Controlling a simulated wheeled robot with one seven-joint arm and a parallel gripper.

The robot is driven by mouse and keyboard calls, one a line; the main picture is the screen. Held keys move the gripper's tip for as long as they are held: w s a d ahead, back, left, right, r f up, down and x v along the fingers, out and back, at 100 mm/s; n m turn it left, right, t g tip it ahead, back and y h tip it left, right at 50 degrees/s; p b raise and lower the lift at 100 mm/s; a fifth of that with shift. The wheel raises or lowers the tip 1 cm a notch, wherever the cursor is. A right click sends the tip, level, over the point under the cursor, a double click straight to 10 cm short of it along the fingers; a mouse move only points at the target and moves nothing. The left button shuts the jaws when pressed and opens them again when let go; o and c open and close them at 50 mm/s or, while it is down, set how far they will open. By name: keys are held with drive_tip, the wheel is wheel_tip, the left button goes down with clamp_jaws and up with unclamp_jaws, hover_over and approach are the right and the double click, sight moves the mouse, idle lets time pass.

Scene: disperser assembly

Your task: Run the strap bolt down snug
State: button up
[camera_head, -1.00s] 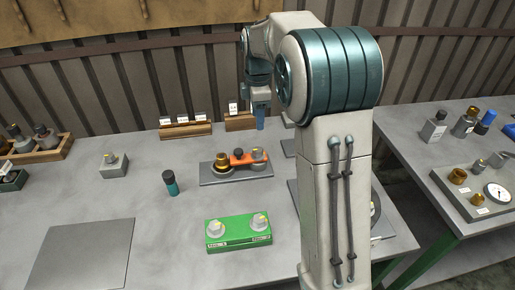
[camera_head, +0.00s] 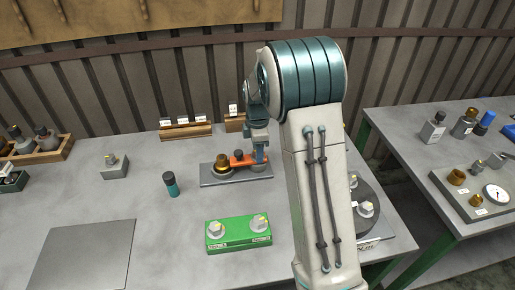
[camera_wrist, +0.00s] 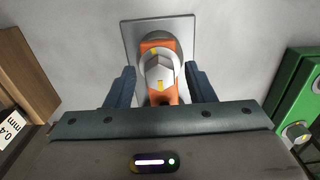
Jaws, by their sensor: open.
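The strap bolt (camera_wrist: 160,72) is a grey hex head with a yellow mark. It sits on one end of the orange strap (camera_wrist: 166,97), on a grey base plate (camera_wrist: 129,34). In the head view the orange strap (camera_head: 241,160) runs from a brass fitting (camera_head: 222,163) towards my gripper. My gripper (camera_wrist: 160,82) is open, its two dark blue fingers on either side of the bolt head, with visible gaps. In the head view my gripper (camera_head: 260,155) is down at the right end of the plate and hides the bolt. I cannot tell whether the bolt is fully seated.
A green block (camera_head: 239,232) with two knobs stands in front of the plate. A dark teal bottle (camera_head: 170,183) stands to the left. Wooden label racks (camera_head: 186,131) stand behind. A round grey turntable (camera_head: 377,205) is at the right. The table's left front holds a flat grey mat (camera_head: 82,255).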

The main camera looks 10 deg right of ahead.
drive_tip(key=c, duration=1)
drive_tip(key=shift+m, duration=0.4)
drive_tip(key=m+b, duration=0.1)
drive_tip(key=m, duration=1.3)
drive_tip(key=shift+r+b, duration=0.1)
drive_tip(key=shift+b, duration=0.2)
drive_tip(key=m, duration=0.4)
drive_tip(key=shift+m, duration=0.4)
